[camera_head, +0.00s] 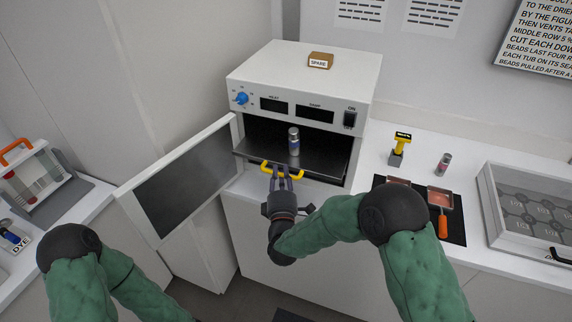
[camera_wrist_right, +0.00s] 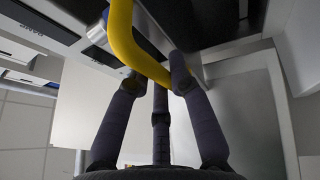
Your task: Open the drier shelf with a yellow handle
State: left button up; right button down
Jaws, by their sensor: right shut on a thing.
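The white drier (camera_head: 305,85) stands on the counter with its door (camera_head: 185,182) swung open to the left. A dark shelf (camera_head: 318,158) inside it carries a yellow handle (camera_head: 283,169) on its front edge. A small grey jar with a blue band (camera_head: 293,141) stands upright on the shelf. My right gripper (camera_head: 281,177) is at the handle, shut on it. In the right wrist view the yellow handle (camera_wrist_right: 135,45) passes between the fingers (camera_wrist_right: 160,85). My left gripper is not in view; only the left arm shows at the lower left.
A tag marked SPARE (camera_head: 320,60) sits on the drier. To the right are a yellow-topped tool (camera_head: 400,148), another jar (camera_head: 444,163), a dark mat with an orange-handled tool (camera_head: 442,222), and a clear-lidded case (camera_head: 530,205). A rack (camera_head: 38,180) stands at the left.

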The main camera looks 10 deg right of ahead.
jog(key=shift+s+a+f, duration=0.15)
jog(key=shift+s+a, duration=0.4)
jog(key=shift+s, duration=0.35)
jog(key=c, duration=1.1)
grip_release()
jog(key=v, duration=1.2)
